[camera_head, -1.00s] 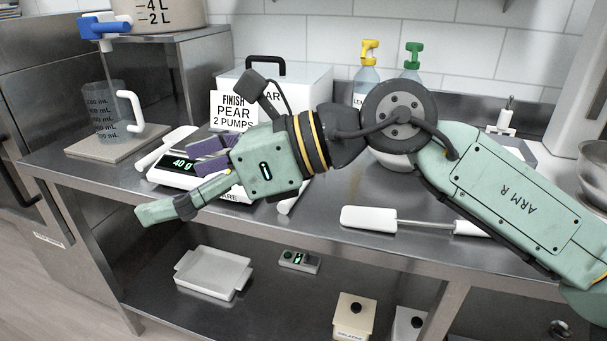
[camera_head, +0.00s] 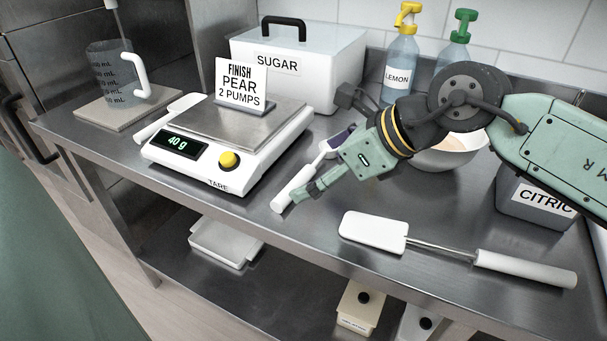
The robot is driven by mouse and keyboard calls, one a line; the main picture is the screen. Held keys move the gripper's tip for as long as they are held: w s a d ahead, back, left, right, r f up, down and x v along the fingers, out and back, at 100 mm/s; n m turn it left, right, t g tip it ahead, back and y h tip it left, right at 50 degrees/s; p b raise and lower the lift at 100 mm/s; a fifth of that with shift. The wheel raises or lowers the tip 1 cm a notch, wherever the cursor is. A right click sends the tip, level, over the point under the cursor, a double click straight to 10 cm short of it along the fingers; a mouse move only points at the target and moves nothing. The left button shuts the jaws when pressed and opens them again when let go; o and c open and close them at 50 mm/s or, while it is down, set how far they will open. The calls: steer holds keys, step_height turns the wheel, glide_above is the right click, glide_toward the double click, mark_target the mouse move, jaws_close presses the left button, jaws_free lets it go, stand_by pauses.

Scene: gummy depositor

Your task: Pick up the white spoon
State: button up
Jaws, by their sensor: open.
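A slim white utensil that looks like the white spoon (camera_head: 294,188) lies on the steel counter right of the scale. Its handle points to the front, and its far end is partly hidden by my gripper. My gripper (camera_head: 318,168) is open, with a green finger on the near side and a purple finger on the far side. The utensil runs between or just below these fingers; I cannot tell whether they touch it. Nothing is visibly held.
A scale (camera_head: 222,148) reading 40 g carries a sign (camera_head: 240,84). A white spatula (camera_head: 375,232) lies in front right; another white utensil (camera_head: 183,106) lies left of the scale.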

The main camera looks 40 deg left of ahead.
mark_target(296, 183)
steer(key=shift+p+x, duration=0.8)
steer(key=shift+x, duration=1.9)
steer(key=shift+s, duration=0.15)
steer(key=shift+c, duration=0.5)
steer(key=shift+d, duration=0.1)
steer(key=c, duration=0.6)
step_height(296, 183, up, 10)
steer(key=shift+b, duration=0.8)
steer(key=o, duration=0.4)
steer(key=c, duration=1.1)
